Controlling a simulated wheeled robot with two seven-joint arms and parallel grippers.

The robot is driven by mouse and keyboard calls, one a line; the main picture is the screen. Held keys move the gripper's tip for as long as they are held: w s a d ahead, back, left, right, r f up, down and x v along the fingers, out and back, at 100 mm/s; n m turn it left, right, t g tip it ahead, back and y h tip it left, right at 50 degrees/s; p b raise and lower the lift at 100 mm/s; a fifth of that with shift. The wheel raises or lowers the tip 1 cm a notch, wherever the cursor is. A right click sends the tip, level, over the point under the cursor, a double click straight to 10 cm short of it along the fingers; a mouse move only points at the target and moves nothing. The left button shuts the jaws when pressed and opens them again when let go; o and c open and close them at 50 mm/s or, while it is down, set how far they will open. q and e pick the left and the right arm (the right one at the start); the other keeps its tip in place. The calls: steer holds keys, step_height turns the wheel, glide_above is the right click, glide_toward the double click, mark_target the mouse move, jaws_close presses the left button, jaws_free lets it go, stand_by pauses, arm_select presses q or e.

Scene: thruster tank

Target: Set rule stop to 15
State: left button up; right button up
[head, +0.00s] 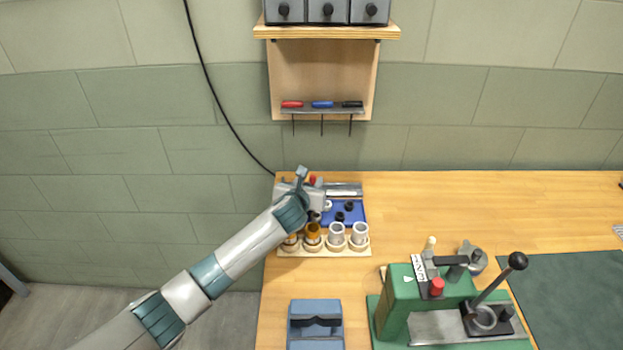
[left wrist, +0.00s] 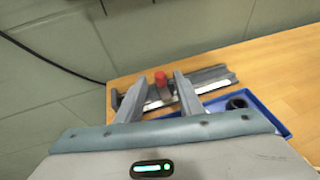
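A grey metal rule (head: 345,188) lies along the back left edge of the table; it also shows in the left wrist view (left wrist: 215,75). A red knob (left wrist: 160,79) of the rule's stop stands near its left end, and its top shows in the head view (head: 312,180). Its scale figures are too small to read. My left gripper (head: 304,184) is over the back left table corner and partly hides the rule. In the left wrist view its fingers (left wrist: 161,78) are apart, with the red knob seen between and beyond them. I cannot tell whether they touch it. My right gripper is not in view.
A blue tray (head: 354,217) with black parts sits just before the rule. A wooden rack (head: 326,253) of several cups is in front. A green fixture (head: 394,305) with a lever stands at front right, a blue-grey box (head: 315,307) at front left. Bare table lies right of the rule.

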mark_target(313, 183)
arm_select(q)
steer(key=shift+x, duration=1.3)
jaws_close()
